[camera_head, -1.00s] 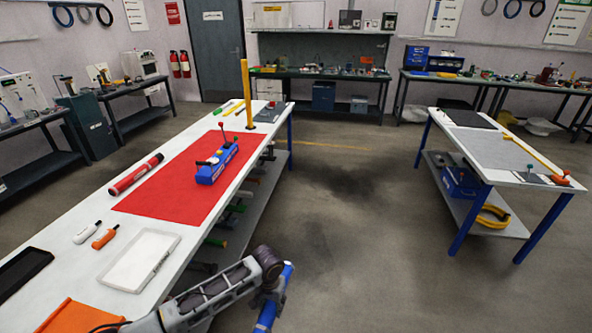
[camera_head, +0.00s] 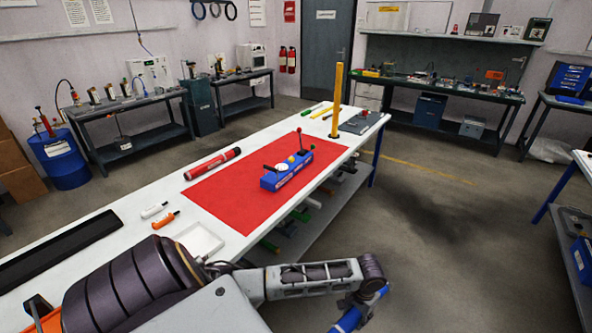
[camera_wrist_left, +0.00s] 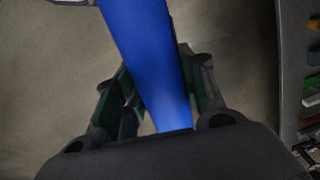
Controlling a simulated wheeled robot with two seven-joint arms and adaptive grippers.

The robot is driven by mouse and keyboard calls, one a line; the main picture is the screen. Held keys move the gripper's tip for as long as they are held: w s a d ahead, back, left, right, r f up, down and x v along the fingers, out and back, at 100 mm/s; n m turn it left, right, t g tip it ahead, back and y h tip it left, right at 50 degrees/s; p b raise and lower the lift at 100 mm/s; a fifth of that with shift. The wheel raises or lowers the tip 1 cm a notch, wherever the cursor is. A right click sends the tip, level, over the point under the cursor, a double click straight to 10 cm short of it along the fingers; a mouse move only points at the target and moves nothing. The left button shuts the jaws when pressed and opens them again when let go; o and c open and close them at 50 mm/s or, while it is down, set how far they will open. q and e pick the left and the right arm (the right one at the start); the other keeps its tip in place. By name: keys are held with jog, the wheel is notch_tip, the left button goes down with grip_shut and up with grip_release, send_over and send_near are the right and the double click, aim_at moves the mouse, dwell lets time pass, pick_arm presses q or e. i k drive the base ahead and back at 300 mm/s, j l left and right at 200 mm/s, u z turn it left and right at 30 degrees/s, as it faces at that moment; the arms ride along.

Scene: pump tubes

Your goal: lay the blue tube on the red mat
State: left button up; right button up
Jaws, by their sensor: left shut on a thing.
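The blue tube (camera_head: 357,310) is held in my left gripper (camera_head: 362,300), at the bottom of the head view, off the near side of the workbench and over the floor. In the left wrist view the tube (camera_wrist_left: 150,60) runs between the two fingers of the left gripper (camera_wrist_left: 158,100), which are shut on it. The red mat (camera_head: 235,205) lies on the white workbench, to the left of and beyond the gripper. A blue block with levers (camera_head: 285,172) and a red tube (camera_head: 212,163) lie on the mat or at its edge. My right gripper does not show.
The white workbench (camera_head: 150,190) carries a white tray (camera_head: 200,240), an orange marker (camera_head: 165,221), a white marker (camera_head: 154,210) and a black tray (camera_head: 60,250). A yellow post (camera_head: 337,100) stands at its far end. The mat's near part is bare. Floor is open on the right.

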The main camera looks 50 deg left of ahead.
aim_at(261, 172)
jog(key=i+j+z, duration=0.1)
jog(key=i+z, duration=0.35)
jog(key=i, duration=0.8)
jog(key=u, duration=1.9)
